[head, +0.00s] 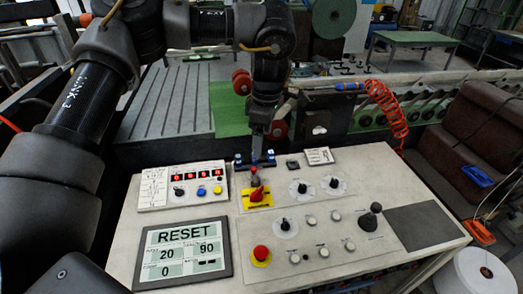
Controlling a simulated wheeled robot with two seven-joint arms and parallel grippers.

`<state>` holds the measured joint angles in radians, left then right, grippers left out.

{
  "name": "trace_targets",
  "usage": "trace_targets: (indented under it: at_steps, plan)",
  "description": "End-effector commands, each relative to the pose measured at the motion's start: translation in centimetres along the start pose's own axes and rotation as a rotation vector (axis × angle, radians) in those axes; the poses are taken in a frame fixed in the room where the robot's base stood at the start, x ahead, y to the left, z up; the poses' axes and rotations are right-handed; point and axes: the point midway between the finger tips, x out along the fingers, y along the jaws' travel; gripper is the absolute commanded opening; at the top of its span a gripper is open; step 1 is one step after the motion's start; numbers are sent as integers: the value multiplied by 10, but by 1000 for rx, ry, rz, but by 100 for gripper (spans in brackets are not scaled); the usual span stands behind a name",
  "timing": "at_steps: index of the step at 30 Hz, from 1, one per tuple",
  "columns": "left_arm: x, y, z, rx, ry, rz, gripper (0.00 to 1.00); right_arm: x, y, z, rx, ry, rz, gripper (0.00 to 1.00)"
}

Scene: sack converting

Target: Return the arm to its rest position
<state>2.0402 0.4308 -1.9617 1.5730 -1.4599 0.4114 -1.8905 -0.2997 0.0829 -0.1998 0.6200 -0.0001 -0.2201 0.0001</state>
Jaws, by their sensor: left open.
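My left arm comes in from the left, crosses the top of the view and bends down over the control panel (400,172). Its gripper (255,161) points down at the far side of the panel, with its two dark, blue-marked fingers apart and nothing seen between them. Whether the gripper touches the switch I cannot tell. My right gripper is not in view.
A red emergency-type button (261,253), knobs and a dark joystick (369,219) stand up from the panel. A coiled red hose (387,105) hangs behind it. A brown seat (468,130) and white roll (475,272) are at right. A green table (414,38) stands farther back.

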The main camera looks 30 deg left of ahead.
Motion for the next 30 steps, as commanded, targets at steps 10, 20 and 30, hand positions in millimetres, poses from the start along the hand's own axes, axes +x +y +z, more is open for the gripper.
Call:
trace_targets:
  at_steps: [10,20,30]
  plan:
    - [-7,0,0,0,0,-1,84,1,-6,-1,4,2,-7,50]
    - [-3,-1,4,-6,-7,-8,84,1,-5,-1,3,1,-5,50]
    - [103,-50,115,-221,-205,-228,84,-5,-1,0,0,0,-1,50]
